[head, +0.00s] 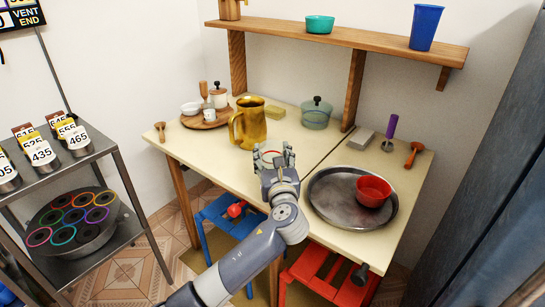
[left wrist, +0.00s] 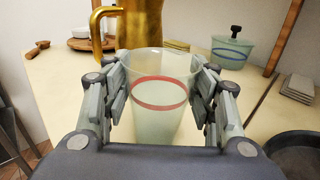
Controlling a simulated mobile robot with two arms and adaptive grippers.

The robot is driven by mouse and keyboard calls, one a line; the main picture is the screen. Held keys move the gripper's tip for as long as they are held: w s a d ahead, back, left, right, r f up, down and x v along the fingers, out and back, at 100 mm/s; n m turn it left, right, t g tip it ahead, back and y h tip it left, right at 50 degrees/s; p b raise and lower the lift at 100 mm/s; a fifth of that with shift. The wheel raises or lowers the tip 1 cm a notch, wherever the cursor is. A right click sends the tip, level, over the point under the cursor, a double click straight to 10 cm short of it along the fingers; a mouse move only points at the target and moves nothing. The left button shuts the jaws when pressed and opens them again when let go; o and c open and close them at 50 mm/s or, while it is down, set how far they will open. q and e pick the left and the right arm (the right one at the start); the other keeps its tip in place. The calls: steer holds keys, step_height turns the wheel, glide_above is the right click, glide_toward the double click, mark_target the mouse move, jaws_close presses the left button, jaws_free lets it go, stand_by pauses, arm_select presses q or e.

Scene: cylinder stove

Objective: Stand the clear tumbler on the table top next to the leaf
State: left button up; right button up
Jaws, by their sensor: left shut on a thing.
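The clear tumbler (left wrist: 160,88) with a red ring stands upright between the fingers of my left gripper (left wrist: 160,105), which is shut on it. In the head view, my left gripper (head: 274,158) mostly hides the tumbler (head: 268,154). It is over the front middle of the cream table top (head: 210,150), in front of the gold jug. Whether the tumbler's base touches the table is hidden. A seam separates the table top from a right-hand section, seemingly the leaf (head: 385,238). My right gripper is not in view.
The gold jug (head: 249,123) is close behind the tumbler. A lidded pot (head: 316,113) and yellow block (head: 275,112) are farther back. A dark round tray (head: 325,205) with a red bowl (head: 373,190) is at the right. A shelf (head: 340,36) hangs above the back.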

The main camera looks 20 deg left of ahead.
arm_select(q)
steer(key=o, duration=1.1)
steer(key=shift+f, duration=0.1)
steer(key=shift+c, duration=0.2)
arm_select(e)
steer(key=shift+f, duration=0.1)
arm_select(q)
steer(key=shift+s+d, duration=0.1)
steer(key=shift+s, duration=0.05)
steer(key=p+v, duration=0.1)
steer(key=v, duration=1)
steer(key=shift+s+d+p, duration=0.15)
steer(key=shift+s+p, duration=0.2)
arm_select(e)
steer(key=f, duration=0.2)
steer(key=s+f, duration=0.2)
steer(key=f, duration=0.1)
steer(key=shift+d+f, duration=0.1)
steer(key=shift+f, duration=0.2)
